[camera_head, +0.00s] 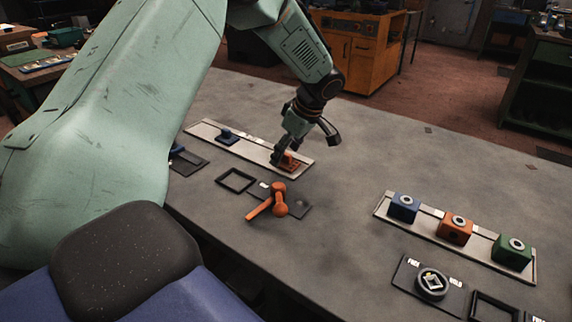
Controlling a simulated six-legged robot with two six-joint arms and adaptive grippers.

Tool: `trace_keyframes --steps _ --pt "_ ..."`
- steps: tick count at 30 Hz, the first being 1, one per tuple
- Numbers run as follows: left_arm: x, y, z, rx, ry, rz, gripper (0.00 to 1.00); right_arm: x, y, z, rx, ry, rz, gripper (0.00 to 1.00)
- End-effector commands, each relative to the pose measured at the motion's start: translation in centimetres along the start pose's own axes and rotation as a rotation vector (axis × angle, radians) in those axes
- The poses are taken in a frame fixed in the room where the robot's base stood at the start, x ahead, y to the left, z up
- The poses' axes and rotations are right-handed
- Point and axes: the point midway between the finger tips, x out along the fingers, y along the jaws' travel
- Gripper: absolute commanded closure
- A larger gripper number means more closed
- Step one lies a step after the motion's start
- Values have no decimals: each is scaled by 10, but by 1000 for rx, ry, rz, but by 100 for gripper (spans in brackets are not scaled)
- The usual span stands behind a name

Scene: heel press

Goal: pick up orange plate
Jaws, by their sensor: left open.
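The orange plate (290,165) sits at the right end of the left pale rail on the grey table. My left gripper (300,152) is right above it, with its fingers at the plate and partly hiding it. One finger angles out to the right, clear of the plate. The gripper is open, and I cannot tell whether a finger touches the plate. My right gripper is not in view.
A blue plate (228,134) sits on the same left rail (252,150). An orange lever tool (278,199) lies in front, beside a black square frame (236,180). Blue (403,207), orange (455,229) and green (511,251) blocks stand on the right rail (428,228). The mid-table is clear.

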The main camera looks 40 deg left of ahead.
Motion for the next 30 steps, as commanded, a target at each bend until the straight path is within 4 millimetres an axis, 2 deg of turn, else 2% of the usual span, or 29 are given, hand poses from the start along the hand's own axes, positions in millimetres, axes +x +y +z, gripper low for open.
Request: trace_keyframes --steps 1,3,10,30 --pt "10 0 1 0 1 -2 30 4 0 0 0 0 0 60" --pt "16 1 1 0 1 0 30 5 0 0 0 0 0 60" --pt "16 3 0 0 1 2 30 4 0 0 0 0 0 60" --pt "16 4 0 0 1 1 87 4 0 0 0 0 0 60"
